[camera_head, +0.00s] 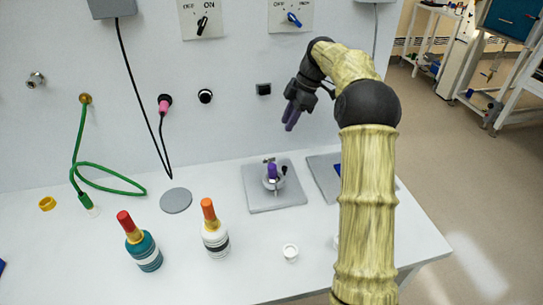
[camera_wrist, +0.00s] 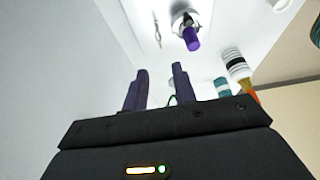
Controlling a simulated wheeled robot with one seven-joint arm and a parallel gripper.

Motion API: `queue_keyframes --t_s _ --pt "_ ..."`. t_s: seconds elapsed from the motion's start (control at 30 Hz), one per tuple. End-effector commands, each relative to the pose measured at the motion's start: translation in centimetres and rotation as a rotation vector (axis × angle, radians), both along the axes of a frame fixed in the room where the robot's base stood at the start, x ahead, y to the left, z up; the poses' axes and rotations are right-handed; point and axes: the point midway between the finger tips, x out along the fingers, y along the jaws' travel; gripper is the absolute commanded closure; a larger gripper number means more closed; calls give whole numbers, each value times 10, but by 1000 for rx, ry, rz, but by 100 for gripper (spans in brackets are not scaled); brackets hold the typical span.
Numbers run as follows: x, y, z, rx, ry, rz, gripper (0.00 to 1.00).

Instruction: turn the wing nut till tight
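A silver round fitting with a purple part and small dark pieces on it (camera_head: 273,180) sits on a square grey plate (camera_head: 284,202) on the bench. A small wing-like piece shows at its top, but it is too small to tell if it is the wing nut. In the wrist view the fitting (camera_wrist: 184,20) and its purple part (camera_wrist: 192,39) are at the top, beyond the fingertips. My gripper (camera_head: 291,117) is above and behind the plate, near the wall, touching nothing. In the wrist view its purple fingers (camera_wrist: 160,72) stand apart with nothing between them.
A second grey plate (camera_head: 322,172) lies right of the first, partly behind my arm.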

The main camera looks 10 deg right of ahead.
Motion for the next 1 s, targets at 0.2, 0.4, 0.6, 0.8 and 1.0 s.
queue_keyframes --t_s 0.2,0.4,0.6,0.8,1.0 --pt "-1 14 -38 1 5 -2 73" --pt "-1 29 -71 0 4 1 73" --pt "-1 43 -102 0 3 0 73" --pt "-1 51 -124 0 2 0 73" --pt "-1 53 -128 0 1 -1 73"
